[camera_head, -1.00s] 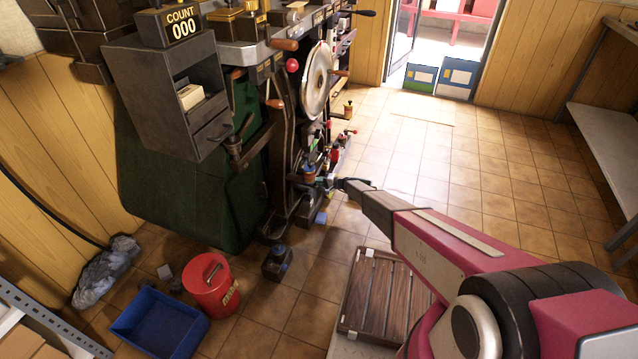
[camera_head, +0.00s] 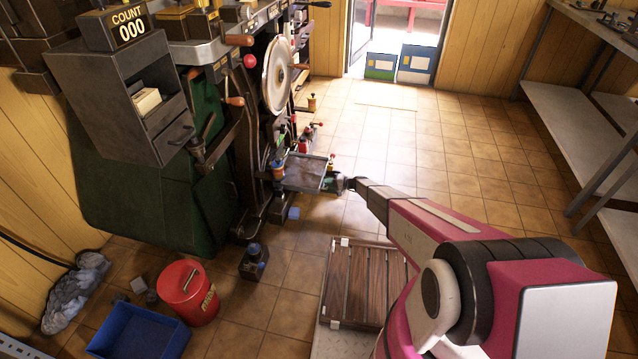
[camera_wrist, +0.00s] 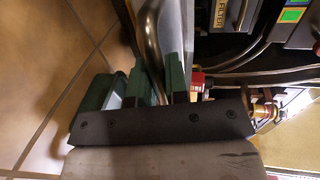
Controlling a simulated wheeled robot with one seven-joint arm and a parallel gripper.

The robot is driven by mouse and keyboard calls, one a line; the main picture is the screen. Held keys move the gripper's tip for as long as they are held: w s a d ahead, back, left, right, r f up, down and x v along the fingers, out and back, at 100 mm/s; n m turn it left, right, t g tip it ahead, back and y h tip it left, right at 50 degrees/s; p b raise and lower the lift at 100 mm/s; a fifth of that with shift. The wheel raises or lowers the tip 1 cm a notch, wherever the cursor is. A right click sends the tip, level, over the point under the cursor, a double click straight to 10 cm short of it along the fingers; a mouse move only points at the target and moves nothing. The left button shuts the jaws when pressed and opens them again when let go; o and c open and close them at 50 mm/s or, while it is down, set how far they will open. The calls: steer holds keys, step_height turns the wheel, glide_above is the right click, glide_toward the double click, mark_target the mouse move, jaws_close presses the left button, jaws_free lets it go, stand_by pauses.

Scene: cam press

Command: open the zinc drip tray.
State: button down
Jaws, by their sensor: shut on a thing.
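The zinc drip tray (camera_head: 305,173) is a flat grey metal tray low on the right side of the machine. It sticks out from the machine toward my gripper (camera_head: 335,183), and its surface shows. My gripper is at the tray's outer end, shut on its handle. In the wrist view a curved metal bar (camera_wrist: 150,35) runs between the green fingers of my gripper (camera_wrist: 155,82). The tray's inner end is hidden in the machine.
A slatted wooden board (camera_head: 358,285) lies on the floor below my arm. A red bucket (camera_head: 188,292) and blue bin (camera_head: 138,335) stand at the lower left. A metal shelf (camera_head: 575,130) is at the right.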

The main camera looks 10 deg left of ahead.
steer(key=shift+d, duration=0.45)
steer(key=c, duration=1.1)
jaws_free()
steer(key=shift+c, duration=0.2)
steer(key=w+v, duration=0.1)
steer(key=v, duration=0.9)
steer(key=shift+s+d, duration=0.4)
steer(key=shift+s, duration=0.1)
steer(key=shift+r, duration=0.1)
